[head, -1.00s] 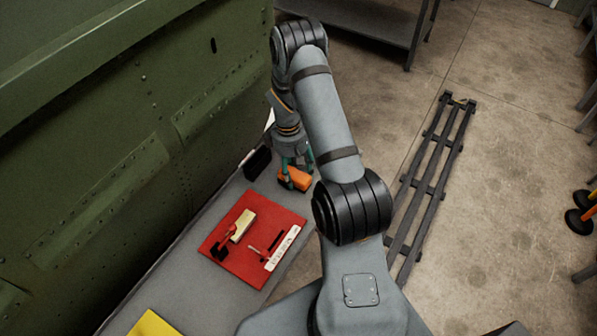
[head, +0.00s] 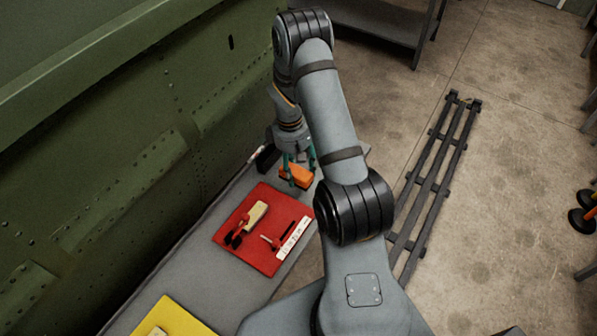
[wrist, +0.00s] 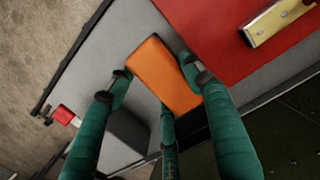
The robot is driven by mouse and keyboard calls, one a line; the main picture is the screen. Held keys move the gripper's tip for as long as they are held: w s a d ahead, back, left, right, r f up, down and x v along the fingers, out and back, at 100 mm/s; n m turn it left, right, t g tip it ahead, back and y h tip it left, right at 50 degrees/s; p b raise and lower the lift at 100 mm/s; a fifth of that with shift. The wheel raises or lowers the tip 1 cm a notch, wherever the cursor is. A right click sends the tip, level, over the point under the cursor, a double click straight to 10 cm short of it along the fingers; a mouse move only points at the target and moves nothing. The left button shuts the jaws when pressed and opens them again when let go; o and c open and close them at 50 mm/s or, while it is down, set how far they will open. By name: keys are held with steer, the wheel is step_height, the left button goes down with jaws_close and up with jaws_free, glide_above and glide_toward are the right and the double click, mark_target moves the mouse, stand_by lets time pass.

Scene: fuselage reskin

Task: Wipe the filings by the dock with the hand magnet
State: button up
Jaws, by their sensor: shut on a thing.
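My gripper (head: 298,178) is shut on an orange block (head: 297,175), which looks like the hand magnet. In the wrist view the orange block (wrist: 163,75) sits between the green fingers of my gripper (wrist: 157,78). It is over the grey bench (head: 190,262), just beyond the far edge of the red mat (head: 232,238). I cannot tell whether it touches the bench. No filings can be made out. A black box (head: 267,158) stands behind the gripper and shows dark in the wrist view (wrist: 126,130); I cannot tell whether it is the dock.
A cream-coloured block (head: 257,214), small dark tools and a white labelled strip (head: 294,238) lie on the red mat. A yellow mat (head: 172,318) lies nearer. The green riveted fuselage panel (head: 110,150) walls the bench's left side. A dark rail frame (head: 432,180) lies on the floor at right.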

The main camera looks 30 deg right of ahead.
steer(key=shift+r+p, duration=1.2)
steer(key=shift+r, duration=0.85)
steer(key=shift+a, duration=0.1)
